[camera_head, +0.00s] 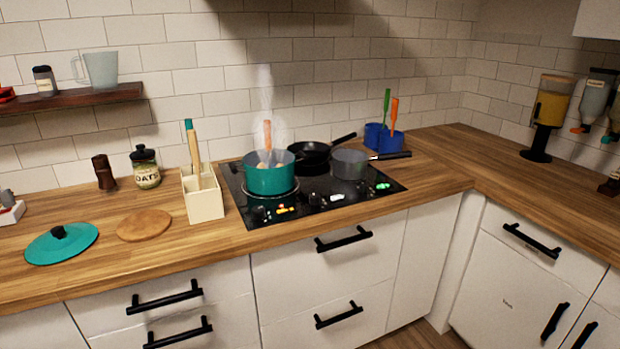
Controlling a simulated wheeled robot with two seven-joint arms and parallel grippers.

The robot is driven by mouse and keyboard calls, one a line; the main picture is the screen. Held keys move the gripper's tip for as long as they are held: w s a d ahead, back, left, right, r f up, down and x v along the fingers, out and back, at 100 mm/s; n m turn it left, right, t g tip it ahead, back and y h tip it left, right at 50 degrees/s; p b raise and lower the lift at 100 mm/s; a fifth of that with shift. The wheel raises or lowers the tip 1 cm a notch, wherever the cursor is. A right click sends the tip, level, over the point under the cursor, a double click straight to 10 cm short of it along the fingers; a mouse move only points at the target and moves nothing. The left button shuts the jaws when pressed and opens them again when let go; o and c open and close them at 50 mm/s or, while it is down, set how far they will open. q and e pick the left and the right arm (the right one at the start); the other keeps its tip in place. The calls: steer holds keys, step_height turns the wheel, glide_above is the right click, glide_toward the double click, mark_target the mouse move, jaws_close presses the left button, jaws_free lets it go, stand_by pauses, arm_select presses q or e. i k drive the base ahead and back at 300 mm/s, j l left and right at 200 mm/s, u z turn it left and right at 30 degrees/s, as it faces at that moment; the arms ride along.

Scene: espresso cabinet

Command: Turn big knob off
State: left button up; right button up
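The black cooktop (262,218) is set into the wooden counter. A teal pot (270,179) stands on its left front area and gives off steam, with a wooden-handled utensil in it. Along the cooktop's front edge are small controls: an orange-yellow glowing one (286,210), white ones (337,197) near the middle and a green-lit one (383,186) at the right. They are too small to tell which is the big knob or how it is turned. Neither of my grippers is in view.
A black frying pan (308,152) and a grey saucepan (350,164) stand on the cooktop. A cream utensil holder (205,204), a round wooden board (144,225) and a teal lid (62,244) lie left of it. Blue cups (391,141) stand behind right. The right counter's front is clear.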

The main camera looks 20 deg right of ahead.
mark_target(258, 211)
steer(key=i+l+u, duration=0.15)
steer(key=i+l, duration=0.25)
steer(key=i+l+u, duration=0.2)
steer(key=i+l, duration=0.15)
steer(key=l, duration=0.1)
